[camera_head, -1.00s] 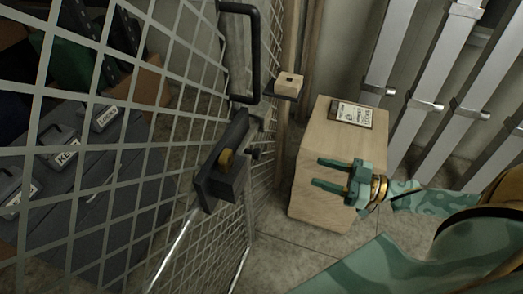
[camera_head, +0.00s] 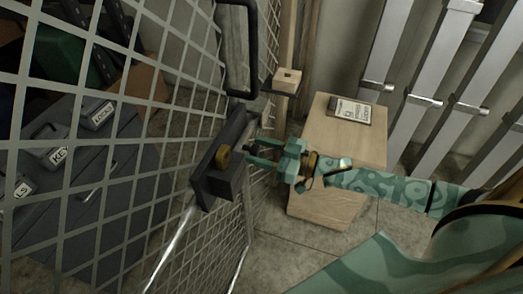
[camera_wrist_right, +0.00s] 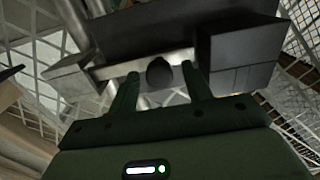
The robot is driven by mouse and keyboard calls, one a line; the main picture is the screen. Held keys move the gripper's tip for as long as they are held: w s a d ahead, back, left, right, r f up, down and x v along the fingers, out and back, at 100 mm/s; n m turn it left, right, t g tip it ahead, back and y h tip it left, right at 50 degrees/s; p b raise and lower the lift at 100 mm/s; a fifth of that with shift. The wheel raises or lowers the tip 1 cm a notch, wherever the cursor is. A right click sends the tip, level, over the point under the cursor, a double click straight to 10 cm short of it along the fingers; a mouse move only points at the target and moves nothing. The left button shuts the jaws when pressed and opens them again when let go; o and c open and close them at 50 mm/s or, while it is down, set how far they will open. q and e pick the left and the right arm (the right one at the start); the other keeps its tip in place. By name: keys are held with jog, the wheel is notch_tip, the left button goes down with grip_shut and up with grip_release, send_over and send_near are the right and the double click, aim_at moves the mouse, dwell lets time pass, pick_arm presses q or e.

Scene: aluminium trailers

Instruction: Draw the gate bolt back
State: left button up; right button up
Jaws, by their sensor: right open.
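The mesh gate (camera_head: 110,150) fills the left of the head view. Its dark bolt housing (camera_head: 222,172) has a round brass piece (camera_head: 223,158) on its face. In the right wrist view, a dark knob (camera_wrist_right: 159,72) sits in front of a pale metal bar (camera_wrist_right: 120,68) by the dark housing (camera_wrist_right: 190,35). My right gripper (camera_head: 252,152) is open at the housing's right side. Its fingers (camera_wrist_right: 160,85) stand on either side of the knob, apparently without closing on it. The fingertips partly hide the knob in the head view. My left gripper is out of view.
A wooden pedestal (camera_head: 335,145) with a label (camera_head: 352,111) stands behind my right forearm. A pale slotted block (camera_head: 287,75) is on the post beside the gate's black handle (camera_head: 240,90). Metal rails (camera_head: 435,80) line the right wall. Cases (camera_head: 75,185) lie behind the mesh.

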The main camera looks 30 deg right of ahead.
grip_shut()
jog(key=shift+s+a+r+p, duration=0.2)
jog(key=shift+s+a+p, duration=0.55)
jog(key=shift+p, duration=0.25)
jog(key=shift+s+a+f, duration=0.15)
jog(key=shift+a+f, duration=0.05)
jog(key=shift+a, duration=0.05)
grip_release()
jog(key=shift+d, duration=0.1)
